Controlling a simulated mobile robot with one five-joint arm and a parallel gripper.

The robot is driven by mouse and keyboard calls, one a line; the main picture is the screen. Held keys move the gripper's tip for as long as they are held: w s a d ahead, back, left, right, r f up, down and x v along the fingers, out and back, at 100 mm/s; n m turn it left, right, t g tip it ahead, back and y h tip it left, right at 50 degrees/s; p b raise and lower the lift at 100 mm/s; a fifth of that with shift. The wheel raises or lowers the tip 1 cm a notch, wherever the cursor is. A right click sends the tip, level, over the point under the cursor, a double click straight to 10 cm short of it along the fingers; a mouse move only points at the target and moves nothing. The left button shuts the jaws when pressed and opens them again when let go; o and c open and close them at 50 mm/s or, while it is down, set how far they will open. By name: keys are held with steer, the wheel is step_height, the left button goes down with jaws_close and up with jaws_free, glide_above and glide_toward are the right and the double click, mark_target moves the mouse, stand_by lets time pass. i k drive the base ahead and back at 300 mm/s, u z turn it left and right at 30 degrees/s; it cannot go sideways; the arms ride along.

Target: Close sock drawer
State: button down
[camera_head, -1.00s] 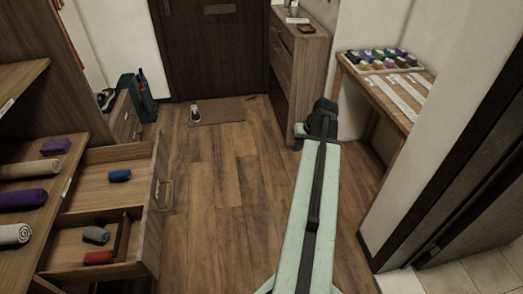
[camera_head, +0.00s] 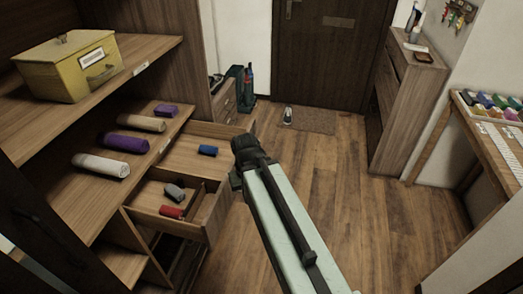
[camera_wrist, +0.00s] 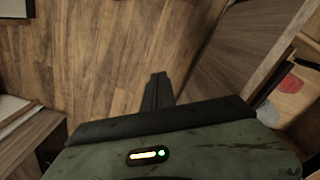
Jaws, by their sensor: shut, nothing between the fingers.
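The sock drawer (camera_head: 218,208) is pulled out from the wooden unit on the left. It holds a blue roll (camera_head: 208,150) in the far compartment, and a grey roll (camera_head: 174,192) and a red roll (camera_head: 171,212) in the near one. My gripper (camera_head: 243,148) is shut and empty. In the picture it overlaps the drawer's front panel and hides part of it; I cannot tell whether they touch. In the wrist view my gripper's fingers (camera_wrist: 157,88) are together over the floor, and the red roll (camera_wrist: 290,83) shows at right.
Purple, tan and white rolls lie on the shelf (camera_head: 78,198) beside the drawer. A yellow box (camera_head: 70,68) stands on the shelf above. A tall cabinet (camera_head: 405,105) stands at right. The floor (camera_head: 310,180) between is clear.

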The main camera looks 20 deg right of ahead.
mark_target(181, 165)
steer(key=u, duration=0.05)
steer(key=k, duration=0.35)
steer(key=u, duration=1.1)
steer(key=k, duration=0.9)
steer(key=z, duration=0.35)
steer(key=i, duration=2)
